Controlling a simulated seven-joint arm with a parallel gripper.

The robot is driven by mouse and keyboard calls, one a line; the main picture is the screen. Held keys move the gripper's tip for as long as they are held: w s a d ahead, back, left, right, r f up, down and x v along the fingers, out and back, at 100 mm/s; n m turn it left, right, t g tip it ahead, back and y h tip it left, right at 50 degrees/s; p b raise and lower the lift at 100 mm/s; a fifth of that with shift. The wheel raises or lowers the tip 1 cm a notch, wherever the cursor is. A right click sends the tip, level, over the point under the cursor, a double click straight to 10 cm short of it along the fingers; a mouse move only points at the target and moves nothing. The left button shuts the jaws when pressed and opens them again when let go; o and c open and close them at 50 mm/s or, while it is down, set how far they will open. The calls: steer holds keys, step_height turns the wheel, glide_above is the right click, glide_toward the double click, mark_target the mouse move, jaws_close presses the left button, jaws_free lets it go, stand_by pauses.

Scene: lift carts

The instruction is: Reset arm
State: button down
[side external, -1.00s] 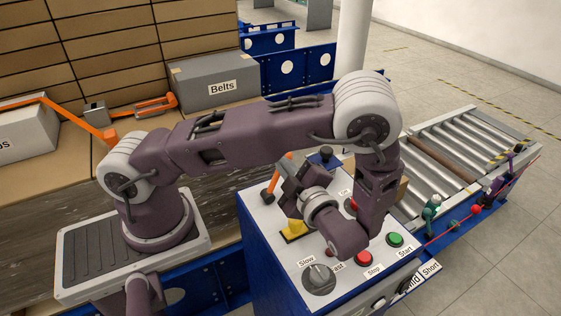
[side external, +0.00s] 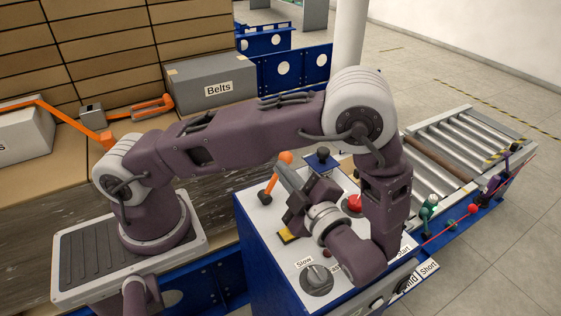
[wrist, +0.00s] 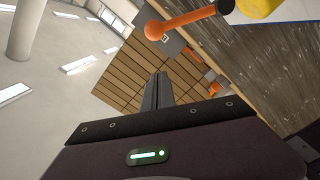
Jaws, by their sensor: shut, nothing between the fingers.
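My arm reaches over a blue control box with a light grey top panel (side external: 256,222) in the side view. My gripper (side external: 281,170) is above the panel, its grey fingers pointing up and to the left, close to an orange-handled lever (side external: 285,157). In the wrist view my gripper (wrist: 157,80) shows its fingers together with nothing between them. The orange lever (wrist: 178,24) also shows at the top there. The panel has a yellow switch (side external: 288,236), a dark rotary knob (side external: 316,279) by the "Slow" label and a red button (side external: 352,203). My forearm hides part of the panel.
A roller conveyor (side external: 455,150) lies to the right, with small coloured fittings along its near edge. A grey "Belts" box (side external: 213,85) stands at the back before stacked cartons (side external: 90,60). A white pillar (side external: 348,40) rises behind. Open floor lies right.

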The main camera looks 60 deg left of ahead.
steer(key=d, duration=0.5)
steer(key=s+r+m+t+h, duration=0.1)
steer(key=s+r+m+h, duration=0.2)
steer(key=m, duration=0.6)
steer(key=s+a+r+m+t+h, duration=0.1)
steer(key=s+r+m+t+h, duration=0.1)
steer(key=s+r+m+h, duration=0.2)
steer(key=s+r+m+t+h, duration=0.2)
steer(key=s+r+m+h, duration=0.2)
steer(key=r+m+h, duration=0.4)
steer(key=m+h, duration=0.2)
steer(key=m, duration=0.5)
steer(key=shift+s+a+m+h, duration=0.25)
steer(key=shift+a+m+h, duration=0.05)
steer(key=shift+a+h, duration=0.1)
